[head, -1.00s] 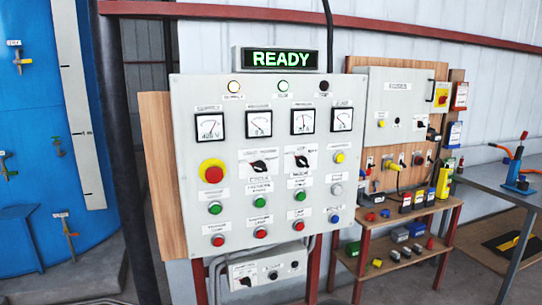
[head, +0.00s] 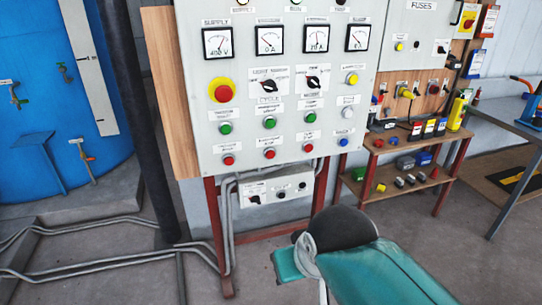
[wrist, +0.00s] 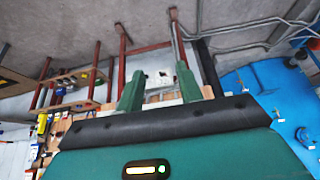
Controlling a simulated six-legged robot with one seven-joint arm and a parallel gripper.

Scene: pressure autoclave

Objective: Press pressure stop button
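The grey control panel (head: 193,92) stands upright ahead. A bottom row holds a left red button (head: 229,160), a middle red button (head: 269,154), a right red button (head: 308,148) and a blue button (head: 343,142). Three green buttons sit above the red ones. The small labels are too blurred to tell which is the pressure stop. My gripper (wrist: 158,88) shows in the wrist view with its two green fingers apart and nothing between them. It touches no button that I can see. In the head view only my teal arm shows, low and right of the panel.
A yellow-ringed red emergency button (head: 222,91) sits at the panel's left. A small lower box (head: 275,188) hangs below, between red legs. A shelf (head: 400,190) with small parts stands right, near a grey table (head: 510,125). Pipes (head: 110,270) run along the floor left, near a blue tank.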

